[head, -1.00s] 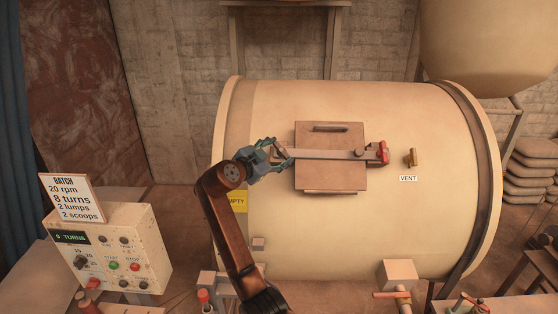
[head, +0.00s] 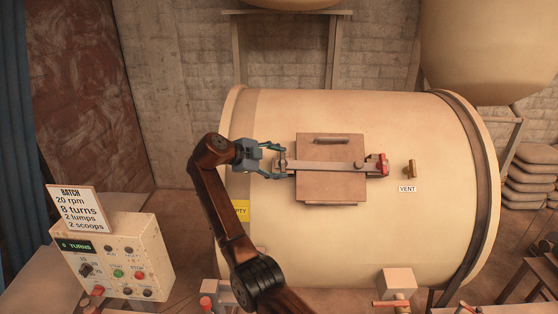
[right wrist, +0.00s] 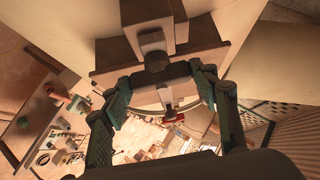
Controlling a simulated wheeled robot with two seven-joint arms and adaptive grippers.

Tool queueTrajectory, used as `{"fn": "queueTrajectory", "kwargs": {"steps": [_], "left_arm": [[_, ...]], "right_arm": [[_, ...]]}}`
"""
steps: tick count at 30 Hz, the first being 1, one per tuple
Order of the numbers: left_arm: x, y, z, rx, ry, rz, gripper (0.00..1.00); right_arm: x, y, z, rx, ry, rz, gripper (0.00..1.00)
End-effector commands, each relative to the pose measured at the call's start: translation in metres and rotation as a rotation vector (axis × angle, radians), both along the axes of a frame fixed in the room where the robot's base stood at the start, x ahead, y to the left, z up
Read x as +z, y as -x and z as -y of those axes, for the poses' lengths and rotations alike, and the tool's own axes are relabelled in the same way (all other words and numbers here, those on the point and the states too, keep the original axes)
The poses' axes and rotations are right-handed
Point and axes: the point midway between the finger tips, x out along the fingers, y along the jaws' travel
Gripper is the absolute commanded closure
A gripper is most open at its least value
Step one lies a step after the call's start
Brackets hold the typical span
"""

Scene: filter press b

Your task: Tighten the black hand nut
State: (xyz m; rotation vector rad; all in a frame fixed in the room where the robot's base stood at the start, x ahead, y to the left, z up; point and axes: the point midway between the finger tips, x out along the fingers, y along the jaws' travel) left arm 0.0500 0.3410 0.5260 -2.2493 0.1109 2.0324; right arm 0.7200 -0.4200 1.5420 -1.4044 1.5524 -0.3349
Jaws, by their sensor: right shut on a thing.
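The hatch (head: 330,190) is a brown square plate on the big cream drum. A flat clamp bar (head: 322,166) lies across it, with a red piece (head: 383,165) at its right end. My right gripper (head: 281,161) is at the bar's left end. In the right wrist view the black hand nut (right wrist: 157,62) is a dark round knob with a dark crosspiece at the end of the bar. In the head view the fingers mostly hide the nut. My left gripper is not in view.
A brass vent handle (head: 409,170) sits on the drum right of the hatch. The control box (head: 115,260) at lower left reads 0 TURNS and carries a batch card (head: 78,208). A valve with a red handle (head: 390,303) is below the drum.

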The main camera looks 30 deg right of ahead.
Motion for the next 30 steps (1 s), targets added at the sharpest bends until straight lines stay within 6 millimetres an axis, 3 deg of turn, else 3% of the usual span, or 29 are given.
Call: {"fn": "queueTrajectory", "kwargs": {"steps": [14,15,22,30], "left_arm": [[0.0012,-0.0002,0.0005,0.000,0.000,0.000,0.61],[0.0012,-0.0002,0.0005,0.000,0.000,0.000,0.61],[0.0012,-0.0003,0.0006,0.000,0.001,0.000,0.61],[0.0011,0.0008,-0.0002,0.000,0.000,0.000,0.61]], "right_arm": [[-0.0001,-0.0003,0.0004,-0.009,-0.008,0.006,0.69],[-0.0001,-0.0003,0.0004,-0.009,-0.008,0.006,0.43],[0.0000,-0.0002,0.0003,-0.009,-0.008,0.006,0.28],[0.0004,-0.0002,-0.0003,-0.008,-0.007,0.006,0.28]]}}
